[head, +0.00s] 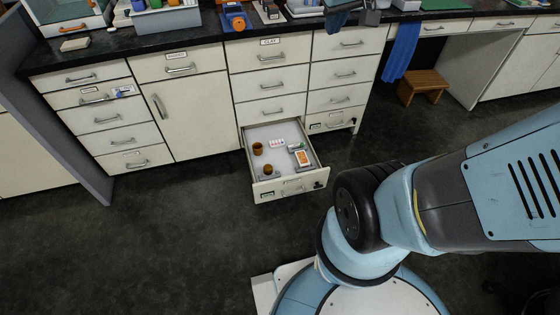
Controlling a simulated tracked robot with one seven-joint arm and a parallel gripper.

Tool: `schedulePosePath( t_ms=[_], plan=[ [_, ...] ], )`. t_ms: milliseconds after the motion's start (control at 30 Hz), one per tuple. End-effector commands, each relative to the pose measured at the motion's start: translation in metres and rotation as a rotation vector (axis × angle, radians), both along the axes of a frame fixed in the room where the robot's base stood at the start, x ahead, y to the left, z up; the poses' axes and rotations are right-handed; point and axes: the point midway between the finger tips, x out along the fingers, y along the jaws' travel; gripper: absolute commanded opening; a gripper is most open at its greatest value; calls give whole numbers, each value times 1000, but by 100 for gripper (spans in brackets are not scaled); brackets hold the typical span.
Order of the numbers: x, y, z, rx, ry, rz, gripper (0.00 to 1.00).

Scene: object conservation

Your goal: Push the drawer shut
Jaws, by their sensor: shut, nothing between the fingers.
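The bottom drawer (291,188) of the middle cabinet column is pulled far out over the floor. Its white front has a label, a handle and a small dark part at the right end. Inside lie two brown jars (258,148) (268,169), a white pack with reddish spots (277,143), a small green and white item (296,147) and an orange and white box (302,158). My gripper does not show in the head view. My arm fills the right side, and its dark joint stands just right of the drawer's front corner in the picture.
The other drawers and the cabinet door (187,116) look shut. A wooden stool (422,84) stands under the counter at right, near a hanging blue cloth (402,48). The dark floor (150,240) is clear left of the drawer. The countertop (130,44) holds trays and tools.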

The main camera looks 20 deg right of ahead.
Motion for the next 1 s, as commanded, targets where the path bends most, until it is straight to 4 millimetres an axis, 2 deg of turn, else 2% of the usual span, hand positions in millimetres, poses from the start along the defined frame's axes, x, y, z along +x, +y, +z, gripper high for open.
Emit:
schedulePosePath(
  t_ms=[33,200,367,567,767,1000],
  plan=[
    [15,-4,-8,-18,9,16,0],
    [63,-15,-32,-83,14,89,0],
    [105,-26,-61,-139,18,163,0],
    [153,-39,-105,-200,26,261,0],
    [195,-50,-158,-252,31,366,0],
    [233,-61,-232,-299,35,501,0]
  ],
)
